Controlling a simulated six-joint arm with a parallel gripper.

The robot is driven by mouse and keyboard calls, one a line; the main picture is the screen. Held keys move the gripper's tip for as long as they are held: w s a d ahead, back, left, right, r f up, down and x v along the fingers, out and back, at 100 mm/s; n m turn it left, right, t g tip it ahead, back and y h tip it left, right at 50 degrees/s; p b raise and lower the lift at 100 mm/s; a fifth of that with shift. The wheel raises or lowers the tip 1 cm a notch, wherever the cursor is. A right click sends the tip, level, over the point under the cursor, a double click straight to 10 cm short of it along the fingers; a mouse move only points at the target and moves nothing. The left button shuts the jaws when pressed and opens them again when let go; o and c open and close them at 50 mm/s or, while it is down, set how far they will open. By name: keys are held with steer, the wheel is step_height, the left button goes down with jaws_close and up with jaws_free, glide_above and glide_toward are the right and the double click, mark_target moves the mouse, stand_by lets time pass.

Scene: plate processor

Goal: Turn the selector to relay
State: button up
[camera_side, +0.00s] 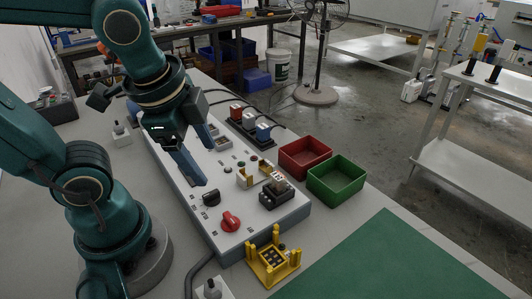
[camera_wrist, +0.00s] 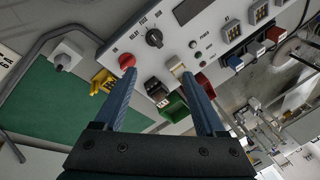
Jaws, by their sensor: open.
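The selector is a black rotary knob (camera_side: 211,198) on the light grey face of the long control panel. In the wrist view the black knob (camera_wrist: 154,38) shows past my fingertips, with small printed labels around it that are hard to read. Its pointer direction is not clear. My gripper (camera_side: 199,180) is above the panel, its blue fingers slanting down with the tips near the black knob, apart from it as far as I can tell. In the wrist view my gripper (camera_wrist: 158,72) has its fingers wide apart with nothing held between them.
A red knob (camera_side: 230,221) sits beside the black one, close to a finger in the wrist view. A black block (camera_side: 277,195) and a yellow fixture (camera_side: 272,264) are nearby. Red (camera_side: 305,157) and green (camera_side: 337,181) bins stand beside the panel. The green mat (camera_side: 390,262) is clear.

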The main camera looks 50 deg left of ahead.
mark_target(211, 194)
steer(key=f+m+g+y, duration=0.1)
steer(key=m, duration=0.2)
steer(key=w+f+m+g+y, duration=0.1)
steer(key=f+m, duration=0.1)
steer(key=m, duration=0.1)
steer(key=f+m+g+y, duration=0.1)
steer(key=m, duration=0.2)
steer(key=shift+w+d+f, duration=0.15)
steer(key=shift+w, duration=0.1)
steer(key=shift+s+f+m, duration=0.1)
steer(key=shift+f+m, duration=0.2)
steer(key=shift+f, duration=0.2)
steer(key=shift+x, duration=2.2)
jaws_close()
